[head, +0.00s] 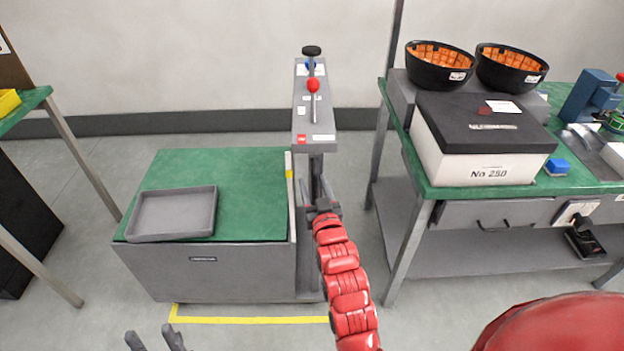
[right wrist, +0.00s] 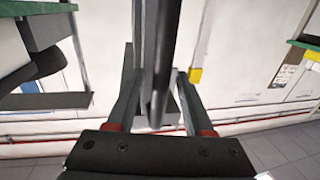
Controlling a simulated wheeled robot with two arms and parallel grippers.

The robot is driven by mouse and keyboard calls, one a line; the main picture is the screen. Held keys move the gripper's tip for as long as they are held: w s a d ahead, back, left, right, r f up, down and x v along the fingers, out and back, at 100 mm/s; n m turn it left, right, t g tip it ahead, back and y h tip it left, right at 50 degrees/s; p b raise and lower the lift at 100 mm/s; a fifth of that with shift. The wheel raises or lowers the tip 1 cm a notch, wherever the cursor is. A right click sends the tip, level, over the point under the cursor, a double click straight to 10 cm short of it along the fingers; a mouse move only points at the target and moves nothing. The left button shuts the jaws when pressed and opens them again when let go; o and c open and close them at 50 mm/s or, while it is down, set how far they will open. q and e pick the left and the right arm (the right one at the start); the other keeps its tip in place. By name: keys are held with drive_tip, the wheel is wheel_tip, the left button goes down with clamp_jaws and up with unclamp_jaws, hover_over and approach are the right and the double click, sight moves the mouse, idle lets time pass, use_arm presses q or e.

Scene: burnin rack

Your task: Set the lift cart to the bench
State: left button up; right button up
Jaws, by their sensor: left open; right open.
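The lift cart (head: 200,272) is a grey box with a green top, standing left of centre in the head view. A grey tray (head: 155,238) lies on its top. A grey column (head: 315,146) at its right side carries a lever with a red knob (head: 313,86) and a black knob. The bench (head: 420,180) has a green top and stands to the right, across a floor gap. My right gripper (head: 322,207) is open low beside the column; in the right wrist view a dark upright bar (right wrist: 163,50) passes between its open fingers (right wrist: 158,88). My left gripper (head: 155,338) is open at the bottom edge, apart from the cart.
The bench holds a black-lidded white box (head: 487,160), two black bowls (head: 440,65) with orange insides and a blue vice (head: 590,95). Yellow tape (head: 250,320) marks the floor before the cart. Another green-topped table (head: 25,108) is at left.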

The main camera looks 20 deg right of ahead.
drive_tip(key=shift+w+d, duration=0.1)
drive_tip(key=shift+w, duration=0.85)
clamp_jaws()
idle(0.8)
